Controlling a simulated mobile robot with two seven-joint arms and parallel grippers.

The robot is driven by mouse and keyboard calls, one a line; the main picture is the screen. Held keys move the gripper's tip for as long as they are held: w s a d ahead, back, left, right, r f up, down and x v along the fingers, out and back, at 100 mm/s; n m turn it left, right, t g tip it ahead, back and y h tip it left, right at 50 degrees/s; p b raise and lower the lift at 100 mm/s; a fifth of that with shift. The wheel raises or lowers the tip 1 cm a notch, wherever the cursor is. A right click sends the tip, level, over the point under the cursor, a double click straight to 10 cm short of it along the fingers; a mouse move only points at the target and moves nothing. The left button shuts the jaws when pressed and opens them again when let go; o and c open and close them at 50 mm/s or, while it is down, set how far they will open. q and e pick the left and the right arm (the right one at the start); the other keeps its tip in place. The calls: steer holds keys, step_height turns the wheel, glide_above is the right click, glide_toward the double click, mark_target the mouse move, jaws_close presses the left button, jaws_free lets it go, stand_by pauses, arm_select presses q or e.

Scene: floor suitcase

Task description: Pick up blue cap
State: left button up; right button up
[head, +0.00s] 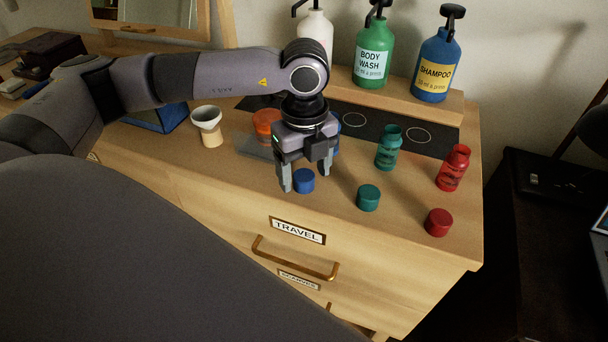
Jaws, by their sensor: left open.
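The blue cap (304,181) lies on the wooden dresser top (250,178) near its front edge. My left gripper (304,179) points down at the cap, with its fingers open. One finger shows just left of the cap and the other behind it to the right. I cannot tell whether either finger touches it. My right gripper is not in view.
A green cap (368,197) and a red cap (438,222) lie to the right. A green bottle (388,147) and a red bottle (453,168) stand behind them. A white funnel (207,120) stands left. Pump bottles stand on the raised shelf (400,94).

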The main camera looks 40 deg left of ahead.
arm_select(q)
steer(key=shift+f, duration=0.65)
steer(key=c, duration=1.1)
